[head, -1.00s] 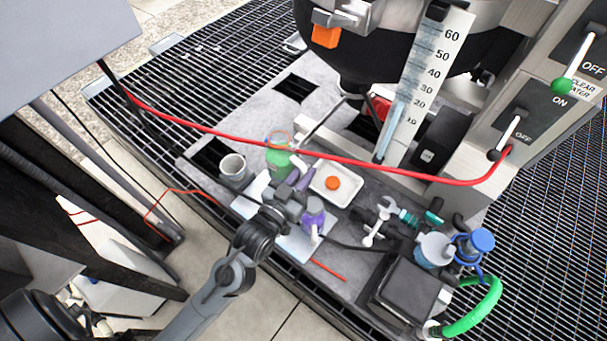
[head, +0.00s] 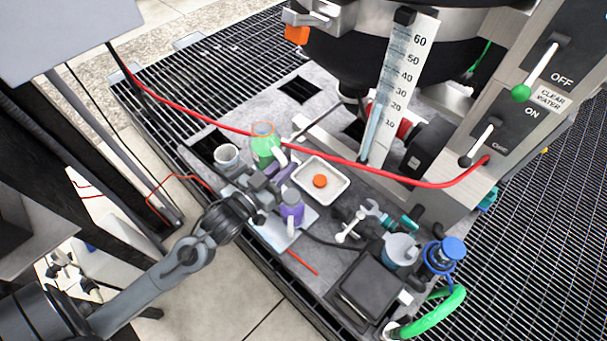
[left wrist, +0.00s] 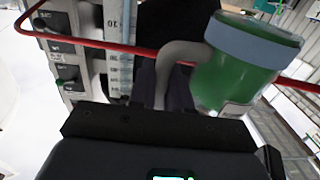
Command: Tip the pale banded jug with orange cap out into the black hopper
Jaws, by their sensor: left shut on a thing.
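The jug (head: 265,147) looks green and translucent in the head view, with an orange ring at its top and a pale handle. In the left wrist view the jug (left wrist: 236,72) shows a blue-grey band at its wide end. My left gripper (head: 272,182) is shut on its handle (left wrist: 178,58). The jug is roughly upright in the head view; I cannot tell whether it touches the bench. An orange cap (head: 320,181) lies in a white tray (head: 338,198) beside it. The black hopper (head: 345,70) is at the top, behind the clear scale. My right gripper is not in view.
A red hose (head: 400,180) crosses between the bench and hopper.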

